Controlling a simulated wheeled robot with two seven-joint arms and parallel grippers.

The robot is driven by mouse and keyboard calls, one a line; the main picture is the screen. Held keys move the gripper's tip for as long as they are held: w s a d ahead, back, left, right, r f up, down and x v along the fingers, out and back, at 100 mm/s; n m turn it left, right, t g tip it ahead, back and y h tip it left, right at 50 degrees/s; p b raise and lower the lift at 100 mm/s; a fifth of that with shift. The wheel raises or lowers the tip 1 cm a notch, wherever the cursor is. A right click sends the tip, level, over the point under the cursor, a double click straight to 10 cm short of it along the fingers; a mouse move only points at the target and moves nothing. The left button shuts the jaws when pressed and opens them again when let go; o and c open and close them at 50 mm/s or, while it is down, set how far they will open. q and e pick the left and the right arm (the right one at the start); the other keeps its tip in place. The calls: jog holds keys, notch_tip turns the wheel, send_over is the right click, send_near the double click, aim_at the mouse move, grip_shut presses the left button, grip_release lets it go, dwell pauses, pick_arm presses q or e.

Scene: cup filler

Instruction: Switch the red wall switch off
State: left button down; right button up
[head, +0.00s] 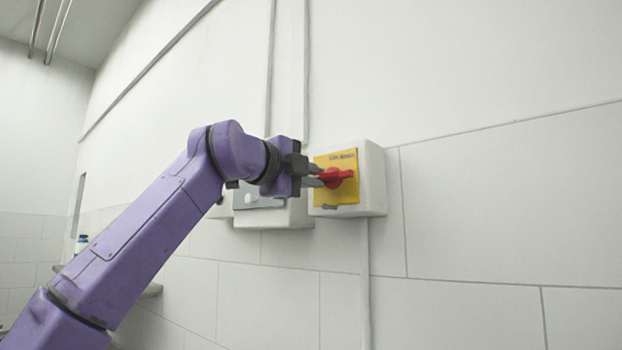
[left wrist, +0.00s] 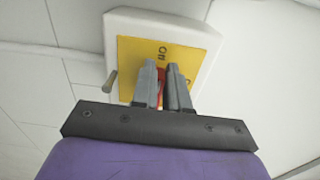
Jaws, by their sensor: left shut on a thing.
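The red wall switch (head: 336,178) is a rotary knob on a yellow plate (head: 347,160), set in a white box (head: 374,180) on the tiled wall. My left gripper (head: 318,177) reaches it from the left and is shut on the knob. In the left wrist view, the two grey fingers (left wrist: 165,88) are on either side of the red knob (left wrist: 161,76), which shows only as a thin strip between them. The yellow plate (left wrist: 195,55) fills the space behind the fingers. The switch's exact angle is largely hidden by the fingers. My right gripper is not in view.
A second grey-white box (head: 265,215) is on the wall just left of the switch, partly behind my gripper. Conduits (head: 306,70) run up the wall above it. A small metal lug (left wrist: 110,81) sticks out beside the plate. The wall to the right is clear.

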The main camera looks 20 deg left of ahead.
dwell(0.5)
pick_arm(q)
jog(key=c, duration=1.1)
grip_release()
jog(key=shift+c, duration=0.2)
jog(key=shift+a, duration=0.1)
jog(key=b+v, duration=0.5)
jog(key=v, duration=0.5)
jog(key=shift+s, duration=0.25)
jog(key=shift+a, duration=0.2)
